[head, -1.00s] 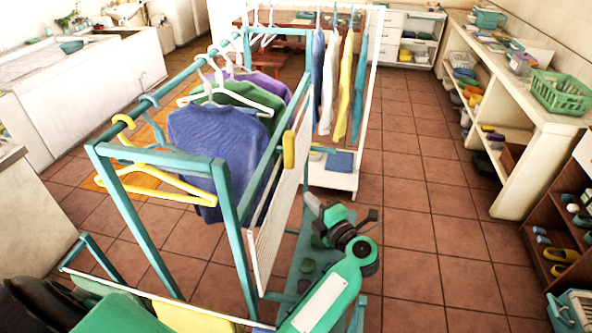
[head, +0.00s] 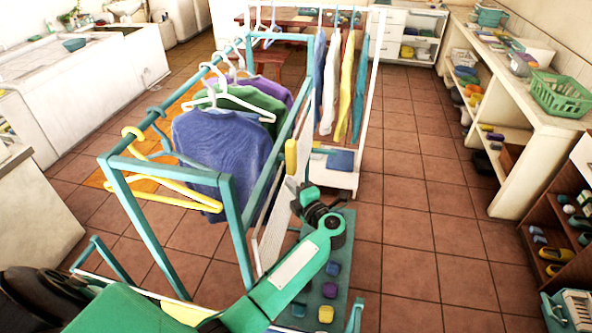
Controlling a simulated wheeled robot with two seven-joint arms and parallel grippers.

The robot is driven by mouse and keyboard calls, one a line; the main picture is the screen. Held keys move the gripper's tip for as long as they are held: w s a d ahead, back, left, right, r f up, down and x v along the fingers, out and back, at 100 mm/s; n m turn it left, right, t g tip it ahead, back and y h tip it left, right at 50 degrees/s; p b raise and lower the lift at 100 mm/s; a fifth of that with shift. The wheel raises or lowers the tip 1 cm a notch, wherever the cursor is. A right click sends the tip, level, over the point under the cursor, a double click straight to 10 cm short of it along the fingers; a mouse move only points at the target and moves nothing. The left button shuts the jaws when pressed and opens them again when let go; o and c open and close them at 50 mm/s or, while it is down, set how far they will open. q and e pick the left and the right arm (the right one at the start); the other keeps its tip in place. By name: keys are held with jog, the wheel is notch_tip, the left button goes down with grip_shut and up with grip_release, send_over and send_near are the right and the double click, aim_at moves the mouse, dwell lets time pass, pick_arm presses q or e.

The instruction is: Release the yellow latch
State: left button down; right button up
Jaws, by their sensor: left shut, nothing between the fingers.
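The yellow latch (head: 291,156) is an upright yellow piece at the top edge of a white perforated panel (head: 274,215), on the right side of the teal clothes rack (head: 235,220). My left gripper (head: 300,184) is just below and slightly right of the latch. It is shut and empty, with its dark fingers pointing up toward the latch. I cannot tell whether the fingertips touch it. The green forearm crosses in front of the rack's lower right side. My right gripper is not in view.
Blue, green and purple shirts hang on the rack, with an empty yellow hanger (head: 165,182) at its near end. A teal board (head: 345,235) with several coloured blocks lies low beside the forearm. A white rack (head: 367,90) with clothes stands behind. Tiled floor is clear to the right.

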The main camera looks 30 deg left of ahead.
aim_at(289, 170)
pick_arm(q)
jog(key=w, duration=0.1)
jog(key=w+p, duration=0.1)
jog(key=w, duration=0.1)
jog(key=shift+w+a+r, duration=0.1)
jog(key=shift+w+a, duration=0.05)
jog(key=shift+a, duration=0.05)
jog(key=shift+w+a, duration=0.1)
jog(key=shift+w, duration=0.1)
